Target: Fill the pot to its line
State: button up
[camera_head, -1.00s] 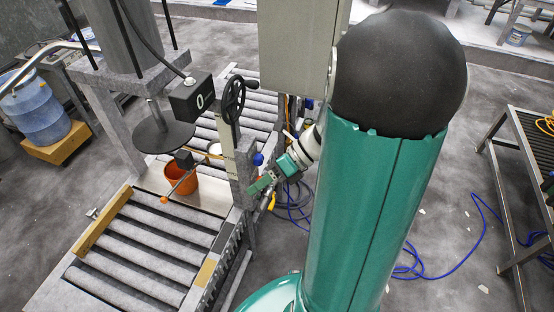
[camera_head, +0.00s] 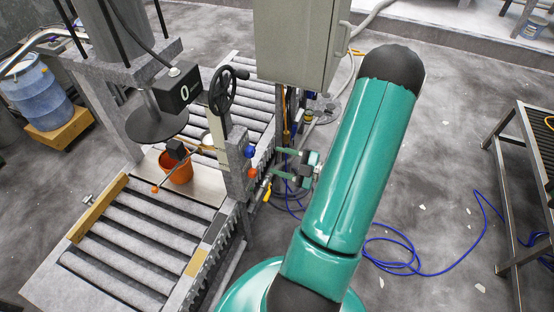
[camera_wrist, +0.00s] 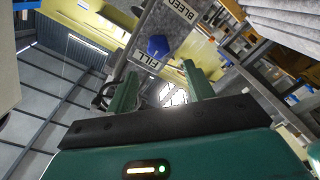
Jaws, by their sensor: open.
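The orange pot (camera_head: 176,168) stands on a metal plate in the roller line, under the round dark press disc (camera_head: 156,126). Its fill line and contents cannot be made out. A dark box beside it reads "0" (camera_head: 184,92). A grey post bears a blue knob (camera_head: 249,152) and an orange knob (camera_head: 252,173). In the wrist view the blue knob (camera_wrist: 158,47) sits by a FILL label (camera_wrist: 148,62), with a BLEED label (camera_wrist: 180,9) further up. My gripper (camera_head: 278,166) is open and empty, just right of the knobs. Its fingers (camera_wrist: 161,83) point towards the blue knob, apart from it.
A black handwheel (camera_head: 222,91) and a grey cabinet (camera_head: 298,50) stand above and behind the post. Blue hose (camera_head: 400,266) lies on the floor at right. A blue drum (camera_head: 38,95) is at far left, and a metal table (camera_head: 530,150) at right.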

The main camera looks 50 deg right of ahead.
aim_at(254, 153)
jog(key=shift+m, duration=0.3)
jog(key=x, duration=0.8)
jog(key=shift+w+d+f, duration=0.1)
jog(key=shift+w+f, duration=0.05)
jog(key=shift+w, duration=0.3)
jog(key=shift+c, duration=0.6)
jog(key=c, duration=0.5)
jog(key=shift+o, duration=0.2)
jog(key=shift+s, duration=0.1)
